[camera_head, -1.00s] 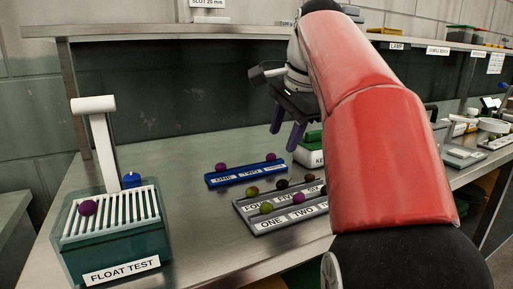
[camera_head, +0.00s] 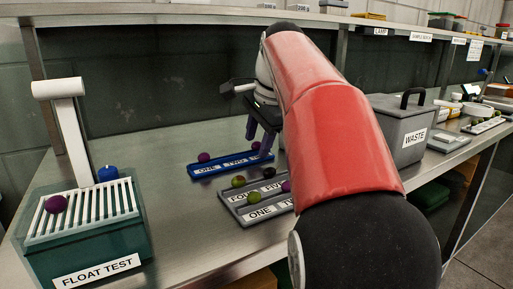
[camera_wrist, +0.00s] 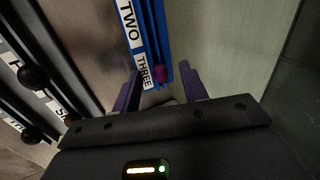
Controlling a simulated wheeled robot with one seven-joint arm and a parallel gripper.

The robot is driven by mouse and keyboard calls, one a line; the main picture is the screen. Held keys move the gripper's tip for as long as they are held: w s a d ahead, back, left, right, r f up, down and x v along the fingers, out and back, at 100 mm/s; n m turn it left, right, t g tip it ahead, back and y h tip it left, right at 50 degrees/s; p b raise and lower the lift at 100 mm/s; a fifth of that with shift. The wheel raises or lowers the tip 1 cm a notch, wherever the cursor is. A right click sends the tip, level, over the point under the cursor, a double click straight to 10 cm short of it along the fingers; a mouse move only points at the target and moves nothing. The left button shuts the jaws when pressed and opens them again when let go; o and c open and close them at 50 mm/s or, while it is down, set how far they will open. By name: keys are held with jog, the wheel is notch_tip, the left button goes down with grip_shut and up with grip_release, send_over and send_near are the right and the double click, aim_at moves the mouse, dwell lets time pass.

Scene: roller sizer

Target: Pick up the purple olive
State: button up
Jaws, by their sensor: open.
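A purple olive (camera_wrist: 160,73) sits at the THREE end of the blue tray (camera_wrist: 152,30) and shows between my fingertips in the wrist view. In the head view this olive (camera_head: 256,146) is close to my fingers. My gripper (camera_head: 260,141) is open, its purple fingers pointing down over that end of the tray; its gap is empty. Another purple olive (camera_head: 204,157) sits at the ONE end. A purple olive (camera_head: 56,204) lies on the float test rack, and one (camera_head: 286,187) on the grey tray, partly hidden by my arm.
The grey tray (camera_head: 232,207) with green and dark olives lies in front of the blue tray. A grey waste bin (camera_head: 400,125) stands right of my arm. The bench behind the blue tray is clear.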

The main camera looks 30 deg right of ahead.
jog(key=shift+c, duration=0.4)
jog(key=c, duration=0.7)
jog(key=shift+o, duration=0.2)
